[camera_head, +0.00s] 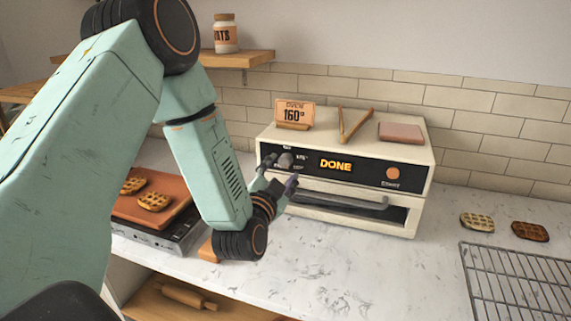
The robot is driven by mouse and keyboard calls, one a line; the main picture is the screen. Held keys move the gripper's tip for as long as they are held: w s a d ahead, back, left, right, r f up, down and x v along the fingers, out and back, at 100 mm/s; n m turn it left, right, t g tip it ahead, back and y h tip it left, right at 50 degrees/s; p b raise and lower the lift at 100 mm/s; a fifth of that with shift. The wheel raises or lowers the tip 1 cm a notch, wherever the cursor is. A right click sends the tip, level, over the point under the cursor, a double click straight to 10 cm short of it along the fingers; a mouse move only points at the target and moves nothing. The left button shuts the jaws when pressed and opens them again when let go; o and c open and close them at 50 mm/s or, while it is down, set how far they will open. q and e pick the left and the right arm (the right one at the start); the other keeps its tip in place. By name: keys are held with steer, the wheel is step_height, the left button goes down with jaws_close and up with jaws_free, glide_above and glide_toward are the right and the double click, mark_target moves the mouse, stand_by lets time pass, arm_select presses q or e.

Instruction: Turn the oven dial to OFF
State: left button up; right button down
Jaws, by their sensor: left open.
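The cream oven (423,190) stands on the counter against the tiled wall. Its black front panel shows a lit sign (335,165) reading DONE. The grey dial (285,160) is at the left of the panel, with small markings around it too small to read. An orange round button (393,173) is at the panel's right. My left gripper (281,174) is open in front of the panel's left part, with its fingers close to the dial. I cannot tell whether they touch it. My right gripper is not in view.
The oven door's handle (345,200) runs below the panel. A 160° card (294,113), wooden tongs (352,124) and a pinkish block (400,132) lie on top. Waffles (477,222) and a wire rack (515,285) are at right. An orange griddle (150,222) is at left.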

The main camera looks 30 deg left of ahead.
mark_target(283, 164)
arm_select(q)
steer(key=w+a, duration=0.1)
steer(key=w+a+f, duration=0.1)
steer(key=w, duration=0.1)
steer(key=shift+w+a, duration=0.25)
steer(key=shift+w, duration=0.05)
steer(key=shift+s+d+r, duration=0.2)
steer(key=shift+d+r, duration=0.15)
steer(key=shift+d, duration=0.25)
steer(key=shift+c, duration=0.5)
steer(key=shift+w+a+f, duration=0.2)
steer(key=shift+a+f, duration=0.1)
steer(key=shift+a, duration=0.2)
steer(key=c, duration=0.5)
steer(key=shift+d+r, duration=0.15)
steer(key=shift+d, duration=0.1)
jaws_close()
steer(key=shift+a, duration=0.1)
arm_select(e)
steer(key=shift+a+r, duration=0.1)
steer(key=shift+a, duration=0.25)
